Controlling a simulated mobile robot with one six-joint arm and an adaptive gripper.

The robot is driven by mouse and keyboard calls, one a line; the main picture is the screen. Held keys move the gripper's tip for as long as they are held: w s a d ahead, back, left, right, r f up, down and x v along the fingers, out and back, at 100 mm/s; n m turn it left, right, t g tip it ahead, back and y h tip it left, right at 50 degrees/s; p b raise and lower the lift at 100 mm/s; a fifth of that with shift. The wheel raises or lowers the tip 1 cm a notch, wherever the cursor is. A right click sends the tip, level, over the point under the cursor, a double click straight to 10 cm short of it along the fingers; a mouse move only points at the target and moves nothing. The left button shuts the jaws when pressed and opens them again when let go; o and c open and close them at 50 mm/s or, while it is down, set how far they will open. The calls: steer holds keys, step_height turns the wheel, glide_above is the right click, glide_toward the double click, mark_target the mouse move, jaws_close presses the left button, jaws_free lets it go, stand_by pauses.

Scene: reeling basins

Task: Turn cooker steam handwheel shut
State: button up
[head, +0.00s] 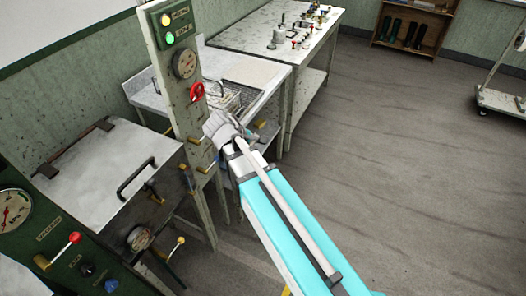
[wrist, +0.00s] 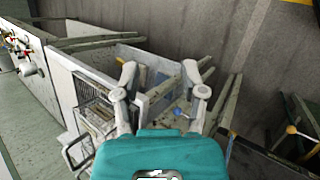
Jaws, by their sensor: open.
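A red handwheel (head: 196,92) sits on the face of a narrow green control post (head: 186,60), below a round gauge (head: 185,64). Its label is too small to read. My gripper (head: 219,124) is just below and to the right of the handwheel, apart from it as far as I can tell. In the wrist view the two fingers of my gripper (wrist: 160,74) are spread with nothing held between them. I cannot make out the red handwheel in the wrist view.
A lidded steel cooker (head: 105,165) with a black handle stands left of the post. Brass levers (head: 205,168) stick out below my gripper. A wire basket (wrist: 95,118) lies in a basin behind. A bench with small parts (head: 280,40) stands at the back.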

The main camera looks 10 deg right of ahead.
steer(key=shift+s+d+f+m+g+y, duration=0.25)
steer(key=shift+s+d+f+m+y, duration=0.15)
steer(key=shift+s+d+m, duration=0.25)
steer(key=shift+s+d+f+m+g+y, duration=0.3)
steer(key=shift+s+d+f+m, duration=0.2)
steer(key=shift+m, duration=0.25)
steer(key=shift+r, duration=0.1)
